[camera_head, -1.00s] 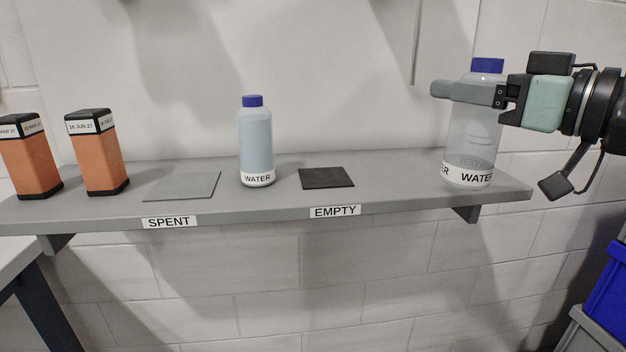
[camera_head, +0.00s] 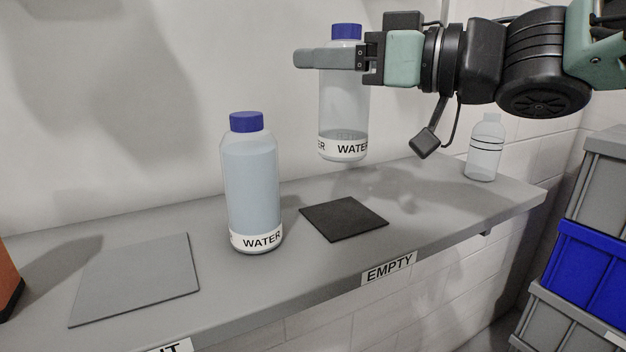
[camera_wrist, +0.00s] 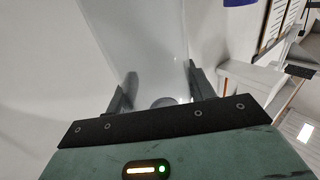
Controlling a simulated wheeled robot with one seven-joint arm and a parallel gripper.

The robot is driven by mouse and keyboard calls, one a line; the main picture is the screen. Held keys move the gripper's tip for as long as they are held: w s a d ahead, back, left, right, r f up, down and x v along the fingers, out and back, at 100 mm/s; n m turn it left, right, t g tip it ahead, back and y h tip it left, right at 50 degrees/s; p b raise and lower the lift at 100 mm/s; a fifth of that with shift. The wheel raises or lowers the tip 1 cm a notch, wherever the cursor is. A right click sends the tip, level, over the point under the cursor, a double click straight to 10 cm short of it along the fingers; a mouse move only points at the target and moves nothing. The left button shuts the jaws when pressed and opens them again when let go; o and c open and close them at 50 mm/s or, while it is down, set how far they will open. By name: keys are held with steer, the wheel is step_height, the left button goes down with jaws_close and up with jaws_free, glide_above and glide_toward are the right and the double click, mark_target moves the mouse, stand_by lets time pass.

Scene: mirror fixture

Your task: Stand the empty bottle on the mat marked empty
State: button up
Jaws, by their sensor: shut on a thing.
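My gripper (camera_head: 312,59) is shut on a clear bottle (camera_head: 345,100) with a blue cap and a white WATER label. The bottle is upright in the air, above the shelf and behind the dark mat. Its body looks see-through, with a greyer band just above the label. In the wrist view the clear bottle (camera_wrist: 150,45) is between my two fingers. The dark mat (camera_head: 344,219) lies bare on the shelf behind the EMPTY label (camera_head: 389,269). A bluish, filled-looking WATER bottle (camera_head: 252,190) with a blue cap stands left of that mat.
The grey shelf (camera_head: 440,212) runs along the wall. A bare grey mat (camera_head: 138,278) lies at left. A small clear bottle (camera_head: 483,150) with dark rings stands near the right end. An orange block (camera_head: 8,285) is cut off at left. Crates (camera_head: 580,270) are stacked at right.

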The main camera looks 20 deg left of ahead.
mark_target(334, 133)
step_height(334, 133, down, 9)
steer(key=shift+r+b, duration=0.1)
steer(key=shift+b, duration=0.65)
steer(key=o, duration=1)
steer(key=shift+c, duration=0.2)
steer(key=shift+d, duration=0.15)
steer(key=s+d, duration=0.1)
steer(key=d, duration=1)
steer(key=shift+s+d, duration=0.2)
steer(key=shift+d, duration=0.15)
